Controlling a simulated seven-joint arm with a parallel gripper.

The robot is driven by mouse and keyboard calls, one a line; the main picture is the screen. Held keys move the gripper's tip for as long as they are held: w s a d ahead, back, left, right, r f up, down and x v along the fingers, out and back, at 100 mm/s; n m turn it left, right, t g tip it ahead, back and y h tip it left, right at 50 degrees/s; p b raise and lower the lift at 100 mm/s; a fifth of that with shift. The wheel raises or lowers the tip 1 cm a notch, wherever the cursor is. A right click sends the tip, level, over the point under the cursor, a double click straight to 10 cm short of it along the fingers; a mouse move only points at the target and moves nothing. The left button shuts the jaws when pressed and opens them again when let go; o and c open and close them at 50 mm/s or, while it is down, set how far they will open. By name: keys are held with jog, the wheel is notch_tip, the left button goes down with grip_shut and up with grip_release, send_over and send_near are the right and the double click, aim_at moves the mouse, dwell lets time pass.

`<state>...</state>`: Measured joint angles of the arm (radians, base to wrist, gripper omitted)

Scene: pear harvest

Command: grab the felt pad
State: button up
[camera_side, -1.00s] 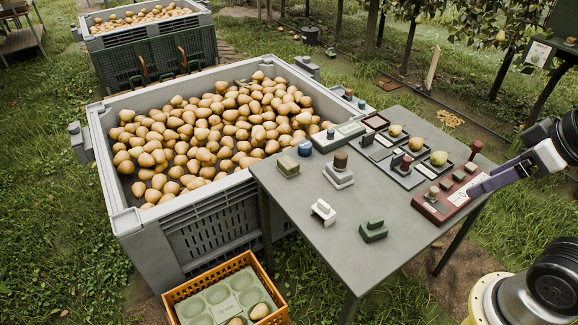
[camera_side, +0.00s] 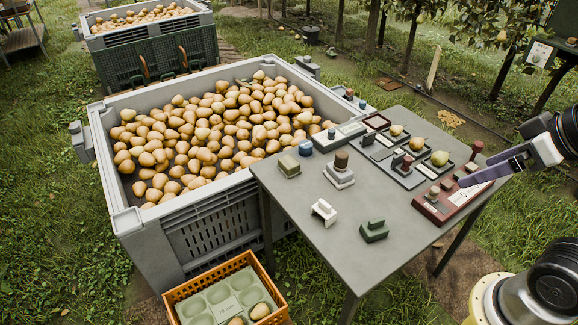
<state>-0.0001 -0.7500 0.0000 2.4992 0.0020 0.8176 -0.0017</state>
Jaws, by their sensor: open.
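I cannot tell for sure which item is the felt pad. A dark green block with a raised grip (camera_side: 374,231) lies at the front right of the grey table (camera_side: 330,262). An olive-tan layered block (camera_side: 289,166) lies at the table's left edge. A white handled piece (camera_side: 323,212) lies between them, nearer the front. My gripper (camera_side: 478,173) is at the right, over or beside the red box (camera_side: 432,211). It is open and apart from all of these blocks. Nothing shows between its fingers, though they are seen at an angle.
A stepped grey stack with a brown knob (camera_side: 339,172) stands mid-table. Dark trays with pears (camera_side: 405,170) fill the back right. A large bin of pears (camera_side: 172,205) stands left, and an orange crate (camera_side: 172,302) below. The table's front middle is clear.

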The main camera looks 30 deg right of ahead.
jog(key=w+r+t, duration=0.6)
jog(key=w+r, duration=0.5)
jog(key=w, duration=0.4)
jog(key=w+a+f+t, duration=0.1)
jog(key=w+f+t, duration=0.15)
jog(key=w, duration=1.45)
jog(key=w+a+f+t, duration=0.2)
jog(key=w+f, duration=0.8)
jog(key=f, duration=0.5)
jog(key=g, duration=0.4)
send_near(289, 161)
jog(key=v, duration=0.3)
jog(key=shift+s+f+t, duration=0.15)
jog(key=shift+s+t, duration=0.1)
jog(key=shift+s, duration=0.1)
jog(key=shift+w+f, duration=0.25)
jog(key=shift+w, duration=0.05)
jog(key=x, duration=1.3)
jog(key=shift+r, duration=0.1)
